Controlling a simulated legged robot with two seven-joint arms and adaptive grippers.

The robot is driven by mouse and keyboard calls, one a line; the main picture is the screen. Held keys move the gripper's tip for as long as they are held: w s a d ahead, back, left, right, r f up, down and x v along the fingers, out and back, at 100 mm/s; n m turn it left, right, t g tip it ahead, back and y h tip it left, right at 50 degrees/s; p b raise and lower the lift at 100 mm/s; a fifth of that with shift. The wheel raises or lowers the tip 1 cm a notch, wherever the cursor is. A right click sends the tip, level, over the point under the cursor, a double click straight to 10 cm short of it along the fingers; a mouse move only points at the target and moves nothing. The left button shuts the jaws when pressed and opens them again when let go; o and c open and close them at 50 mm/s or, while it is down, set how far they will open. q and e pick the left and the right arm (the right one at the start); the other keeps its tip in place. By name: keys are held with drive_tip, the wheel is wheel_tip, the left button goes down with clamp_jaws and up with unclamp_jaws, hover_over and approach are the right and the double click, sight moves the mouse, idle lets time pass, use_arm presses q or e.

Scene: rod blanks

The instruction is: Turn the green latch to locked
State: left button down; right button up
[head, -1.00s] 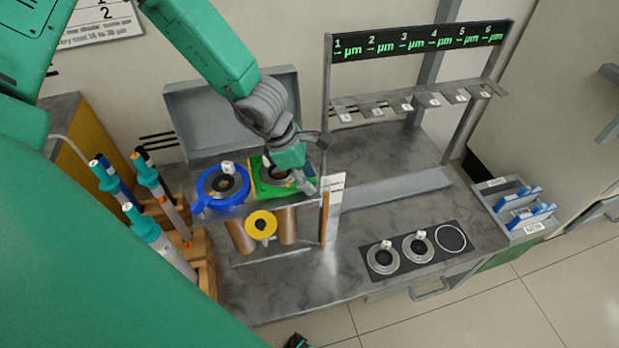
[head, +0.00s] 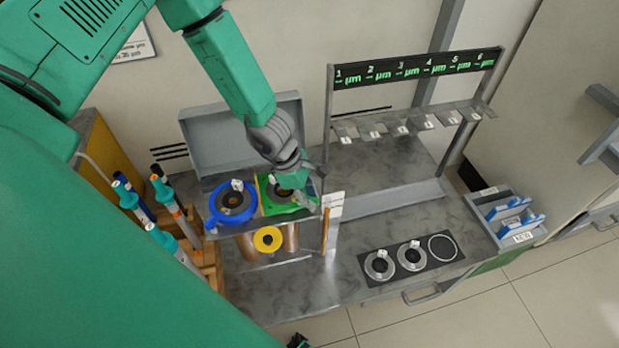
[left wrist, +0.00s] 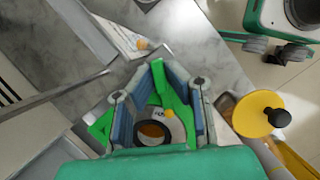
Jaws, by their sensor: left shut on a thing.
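The green latch (head: 288,208) is part of a green square fixture with a round dark port, on the raised shelf beside the blue ring fixture (head: 233,204). My left gripper (head: 294,190) is over the green fixture, pointing down, and is shut on the green latch. In the left wrist view the two fingers (left wrist: 160,105) stand on either side of a green bar of the latch (left wrist: 158,80), with the round port (left wrist: 152,132) and a small orange dot below it. The gripper partly hides the latch, and its exact angle is hard to read. My right gripper is not in view.
A white card (head: 333,206) stands just right of the green fixture. Tall pen-like tools (head: 165,195) stand at left. A numbered rack (head: 415,120) is behind; round gauges (head: 379,265) lie front right.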

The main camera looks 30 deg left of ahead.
use_arm(q)
drive_tip(key=shift+w+d+r+m+p, duration=0.15)
drive_tip(key=shift+w+r+m+p, duration=0.25)
drive_tip(key=shift+p, duration=0.75)
drive_tip(key=shift+f+m+g+p, duration=0.1)
drive_tip(key=shift+m+g+p, duration=0.3)
drive_tip(key=shift+m+p, duration=0.4)
drive_tip(key=shift+f+m+g, duration=0.1)
drive_tip(key=shift+m+g, duration=0.3)
drive_tip(key=shift+m, duration=0.4)
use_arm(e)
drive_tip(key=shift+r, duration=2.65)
use_arm(q)
drive_tip(key=c, duration=1.6)
unclamp_jaws()
drive_tip(key=shift+d, duration=0.1)
drive_tip(key=shift+s, duration=0.1)
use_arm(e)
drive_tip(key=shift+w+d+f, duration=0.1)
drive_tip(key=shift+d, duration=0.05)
